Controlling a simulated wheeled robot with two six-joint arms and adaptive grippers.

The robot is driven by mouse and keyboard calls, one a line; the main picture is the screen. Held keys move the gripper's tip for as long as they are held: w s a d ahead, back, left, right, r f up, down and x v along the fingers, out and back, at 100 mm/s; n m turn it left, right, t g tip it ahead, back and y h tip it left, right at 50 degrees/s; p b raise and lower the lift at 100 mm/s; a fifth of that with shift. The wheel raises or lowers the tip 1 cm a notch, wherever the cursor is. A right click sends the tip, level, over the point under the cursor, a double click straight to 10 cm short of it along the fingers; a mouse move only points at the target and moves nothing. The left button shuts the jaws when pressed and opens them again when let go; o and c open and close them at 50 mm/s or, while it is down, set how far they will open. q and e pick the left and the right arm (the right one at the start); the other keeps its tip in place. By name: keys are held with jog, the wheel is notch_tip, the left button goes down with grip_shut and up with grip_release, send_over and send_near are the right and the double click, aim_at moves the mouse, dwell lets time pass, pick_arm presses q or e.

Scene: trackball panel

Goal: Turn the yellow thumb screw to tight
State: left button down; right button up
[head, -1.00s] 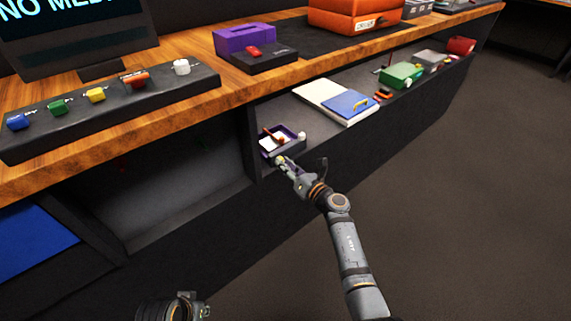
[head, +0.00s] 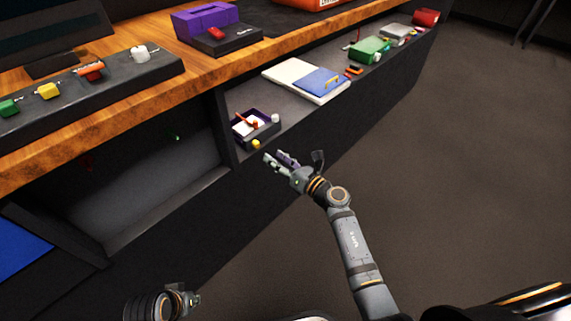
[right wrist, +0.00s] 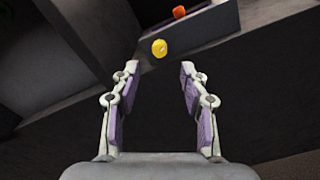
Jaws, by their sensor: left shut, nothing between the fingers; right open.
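The yellow thumb screw (head: 256,144) is on the front of a small dark box with purple edging (head: 268,131), which sits on the shelf under the wooden counter. The screw also shows in the right wrist view (right wrist: 159,48), ahead of the fingertips and roughly between them. My right gripper (head: 277,157) is open and empty, just in front of and to the right of the screw, apart from it. Its two fingers (right wrist: 150,78) stand wide in the right wrist view. My left gripper (head: 193,300) is low at the bottom left, shut and far from the box.
A red-orange lever (head: 246,121) and a pale knob (head: 275,118) are on the same box. A white and blue panel (head: 325,82) lies to its right on the shelf. A vertical divider (head: 222,128) stands just left of the box. The floor in front is clear.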

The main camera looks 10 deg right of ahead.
aim_at(258, 146)
jog(key=v, duration=0.5)
jog(key=w+a+n+b, duration=0.1)
jog(key=w+a+n, duration=0.1)
jog(key=w, duration=0.1)
jog(key=w+a+n+b, duration=0.1)
jog(key=w+a+n, duration=0.1)
jog(key=w, duration=0.1)
jog(key=w+a+n+b, duration=0.1)
jog(key=w+a+n, duration=0.1)
jog(key=w, duration=0.1)
jog(key=shift+a+f+b, duration=0.1)
jog(key=shift+a+b, duration=0.15)
jog(key=shift+b, duration=0.1)
jog(key=shift+w+a, duration=0.3)
jog(key=shift+w, duration=0.05)
pick_arm(q)
jog(key=f, duration=0.1)
jog(key=d+f+t, duration=0.1)
jog(key=w+f+t, duration=0.1)
jog(key=shift+d+f+h, duration=0.15)
jog(key=shift+f+h, duration=0.15)
jog(key=shift+f, duration=0.05)
pick_arm(e)
jog(key=shift+c, duration=0.6)
